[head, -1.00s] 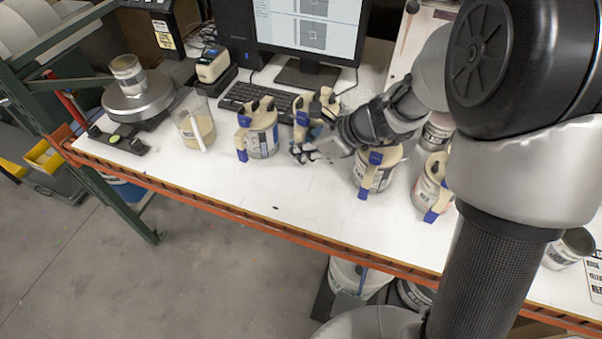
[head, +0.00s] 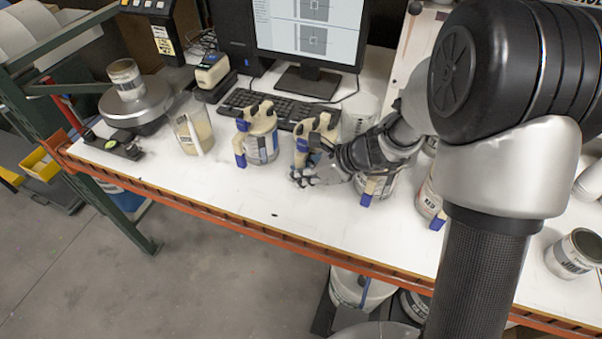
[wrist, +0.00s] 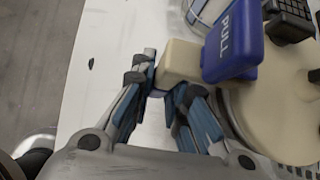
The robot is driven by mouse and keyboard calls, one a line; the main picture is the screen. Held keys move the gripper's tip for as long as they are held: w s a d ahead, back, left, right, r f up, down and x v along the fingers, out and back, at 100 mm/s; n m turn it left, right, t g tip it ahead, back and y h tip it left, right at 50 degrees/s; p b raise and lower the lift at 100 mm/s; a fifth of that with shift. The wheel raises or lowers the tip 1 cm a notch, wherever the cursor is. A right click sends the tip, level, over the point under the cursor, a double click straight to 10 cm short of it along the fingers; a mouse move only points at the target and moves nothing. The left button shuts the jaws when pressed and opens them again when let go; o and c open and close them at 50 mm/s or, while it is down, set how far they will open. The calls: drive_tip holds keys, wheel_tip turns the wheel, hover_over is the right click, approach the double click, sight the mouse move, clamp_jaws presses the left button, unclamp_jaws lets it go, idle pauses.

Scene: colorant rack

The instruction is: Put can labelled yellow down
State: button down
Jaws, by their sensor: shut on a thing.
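A can with a cream lid and handle (head: 317,128) and a blue latch stands on or just above the white bench, with my gripper (head: 303,178) at its front. In the wrist view, my gripper (wrist: 165,95) is shut on the cream handle (wrist: 180,62), beside the blue latch marked PULL (wrist: 232,45). The cream lid (wrist: 275,110) spreads to the right of the fingers. The can's label is hidden, so I cannot read yellow on it. I cannot tell whether its base touches the bench.
A similar can (head: 260,135) stands close on the left, and another (head: 375,186) on the right, partly behind my arm. A keyboard (head: 283,108) lies behind. A clear jug (head: 192,128) stands further left. The orange bench edge (head: 250,222) runs in front, with bare white bench before the cans.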

drive_tip(key=shift+f, duration=0.15)
drive_tip(key=c, duration=1.6)
unclamp_jaws()
drive_tip(key=shift+o, duration=0.2)
